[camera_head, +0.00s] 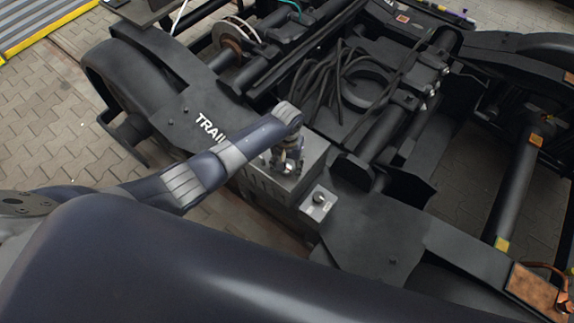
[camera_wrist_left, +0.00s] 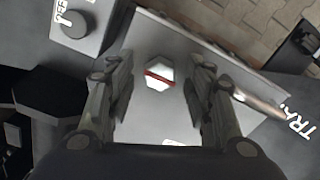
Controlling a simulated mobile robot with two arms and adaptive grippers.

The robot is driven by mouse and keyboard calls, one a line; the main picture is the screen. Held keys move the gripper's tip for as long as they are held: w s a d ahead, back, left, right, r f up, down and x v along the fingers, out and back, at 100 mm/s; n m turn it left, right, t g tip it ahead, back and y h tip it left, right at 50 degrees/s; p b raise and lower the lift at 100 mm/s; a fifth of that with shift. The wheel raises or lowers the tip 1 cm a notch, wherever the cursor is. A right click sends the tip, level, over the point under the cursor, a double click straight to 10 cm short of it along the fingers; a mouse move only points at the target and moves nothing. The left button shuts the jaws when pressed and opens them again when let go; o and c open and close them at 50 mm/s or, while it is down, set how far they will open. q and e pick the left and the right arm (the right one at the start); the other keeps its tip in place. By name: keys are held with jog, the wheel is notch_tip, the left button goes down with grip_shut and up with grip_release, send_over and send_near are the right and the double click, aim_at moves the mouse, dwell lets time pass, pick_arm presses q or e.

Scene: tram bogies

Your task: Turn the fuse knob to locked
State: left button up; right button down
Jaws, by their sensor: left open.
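A pale, many-sided knob (camera_wrist_left: 159,73) with a red bar across it sits on the grey box top; I take it for the fuse knob. The bar lies nearly level in the left wrist view, tilted slightly down to the right. My left gripper (camera_wrist_left: 163,88) is open, with one finger on each side of the knob, apparently clear of it. In the head view my left gripper (camera_head: 287,163) points down over the grey box (camera_head: 262,187) and hides the knob. White marks near the knob are partly hidden or too small to read. My right gripper is not in view.
A dark round knob (camera_wrist_left: 73,24) with white lettering is on a separate plate beside the box; it also shows in the head view (camera_head: 319,197). The black bogie frame (camera_head: 370,240) surrounds the box. Cables (camera_head: 325,80) lie behind it. Paving (camera_head: 50,120) is clear at left.

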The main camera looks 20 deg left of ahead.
pick_arm(q)
jog(key=c, duration=1.1)
jog(key=shift+o, duration=0.2)
